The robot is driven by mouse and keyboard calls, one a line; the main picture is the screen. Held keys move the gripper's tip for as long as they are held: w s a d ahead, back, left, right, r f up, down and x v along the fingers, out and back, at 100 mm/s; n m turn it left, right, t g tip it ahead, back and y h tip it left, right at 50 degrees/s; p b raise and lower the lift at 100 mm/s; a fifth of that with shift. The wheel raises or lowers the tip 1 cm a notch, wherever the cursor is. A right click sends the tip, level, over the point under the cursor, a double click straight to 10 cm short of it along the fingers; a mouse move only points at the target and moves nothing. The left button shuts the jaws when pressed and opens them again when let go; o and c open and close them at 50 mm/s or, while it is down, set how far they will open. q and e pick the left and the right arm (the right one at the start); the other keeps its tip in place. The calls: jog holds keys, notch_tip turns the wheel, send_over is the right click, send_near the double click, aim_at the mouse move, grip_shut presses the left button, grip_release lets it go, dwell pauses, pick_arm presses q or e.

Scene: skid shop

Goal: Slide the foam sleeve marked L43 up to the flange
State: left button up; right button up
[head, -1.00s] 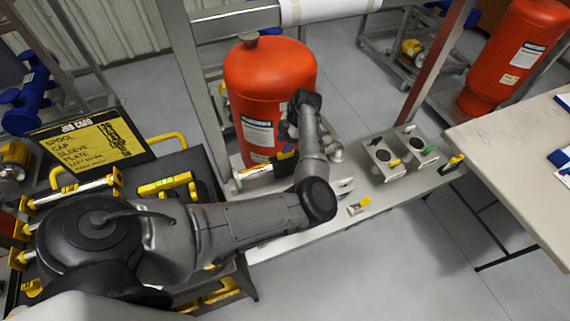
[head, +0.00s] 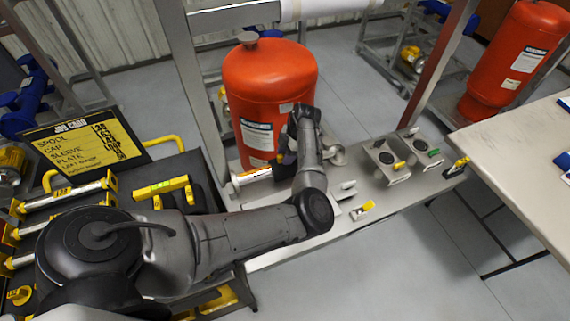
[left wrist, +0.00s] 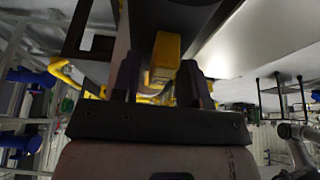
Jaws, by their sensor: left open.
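No marking L43 is readable in either view, so I cannot tell for sure which piece is the foam sleeve. A short white tube with orange ends (head: 251,174) lies low in front of the red vessel in the head view. My left gripper (head: 283,157) is just right of it, partly hidden by its own wrist. In the left wrist view its two dark fingers (left wrist: 160,82) stand apart, with a yellow block (left wrist: 165,52) showing between them; I cannot tell if they touch it. A flange is not clearly visible. My right gripper is not in view.
The red vessel (head: 268,85) stands close behind my left gripper, beside a metal frame post (head: 190,80). The steel skid deck (head: 345,222) carries small fixtures. A tool cart with a job card (head: 88,145) is at left; a pale table (head: 525,150) is at right.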

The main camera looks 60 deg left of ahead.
aim_at(272, 163)
pick_arm(q)
jog(key=shift+c, duration=1.4)
jog(key=shift+s, duration=0.1)
jog(key=shift+s+r+p, duration=0.1)
jog(key=shift+s+p, duration=0.2)
jog(key=shift+p, duration=0.15)
jog(key=shift+s+a+p, duration=0.2)
jog(key=shift+s+p, duration=0.8)
jog(key=shift+s, duration=0.35)
jog(key=shift+s+p, duration=0.2)
jog(key=shift+p, duration=0.1)
